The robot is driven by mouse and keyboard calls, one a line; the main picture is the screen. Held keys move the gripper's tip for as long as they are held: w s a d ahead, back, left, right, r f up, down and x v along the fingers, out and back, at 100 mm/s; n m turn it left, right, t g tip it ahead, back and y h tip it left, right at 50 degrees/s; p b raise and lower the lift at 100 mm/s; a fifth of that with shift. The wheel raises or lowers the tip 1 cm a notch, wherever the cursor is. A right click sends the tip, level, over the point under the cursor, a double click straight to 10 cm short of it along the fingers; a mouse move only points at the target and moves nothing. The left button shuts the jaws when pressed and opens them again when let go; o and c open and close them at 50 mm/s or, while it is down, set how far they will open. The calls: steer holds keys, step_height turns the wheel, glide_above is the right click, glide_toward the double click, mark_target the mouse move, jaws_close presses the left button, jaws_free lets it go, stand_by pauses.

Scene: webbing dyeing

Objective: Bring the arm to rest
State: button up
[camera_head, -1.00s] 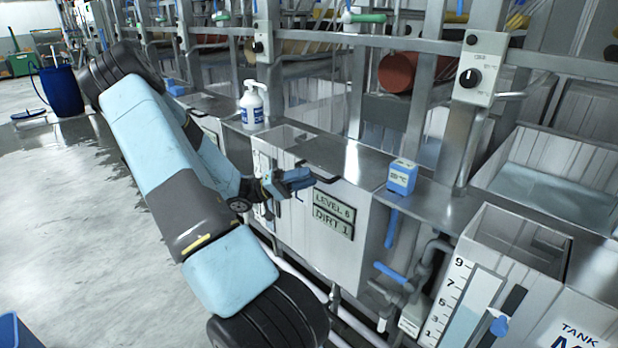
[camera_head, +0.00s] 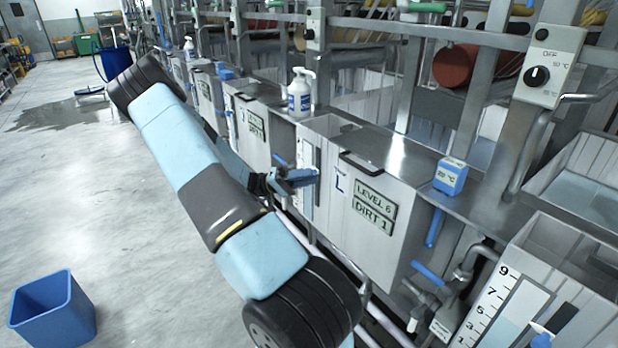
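My arm, blue and dark grey, reaches from the lower right up to the upper left and folds back at a dark joint. My gripper (camera_head: 298,178) is at the end of the folded part, in front of the grey cabinet marked "LEVEL 6 DIRT 1" (camera_head: 374,212). It is seen from the side and small, so the gap between its fingers cannot be made out. I see nothing hanging from it. Whether it touches the cabinet front cannot be told.
A blue bin (camera_head: 52,312) stands on the floor at lower left. A white pump bottle (camera_head: 299,94) and a blue box (camera_head: 451,176) stand on the steel ledge. A blue barrel (camera_head: 113,62) stands far back beside a wet patch (camera_head: 50,113). The left floor is open.

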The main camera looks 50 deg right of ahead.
steer(key=shift+a+r, duration=0.1)
stand_by(0.4)
steer(key=s+a+r+n+t+y, duration=0.2)
steer(key=a+r+n+t, duration=0.3)
steer(key=a, duration=0.6)
steer(key=s+a+r+n+t+y, duration=0.3)
steer(key=a+r+n+t, duration=0.3)
steer(key=a+r+t, duration=0.4)
steer(key=s+a+r+n+t+y, duration=0.3)
steer(key=a+r+n+t+y, duration=0.2)
steer(key=a, duration=0.8)
step_height(320, 180, up, 3)
steer(key=n+t, duration=0.1)
steer(key=t, duration=0.4)
steer(key=shift+a+r, duration=0.2)
steer(key=shift+a, duration=0.15)
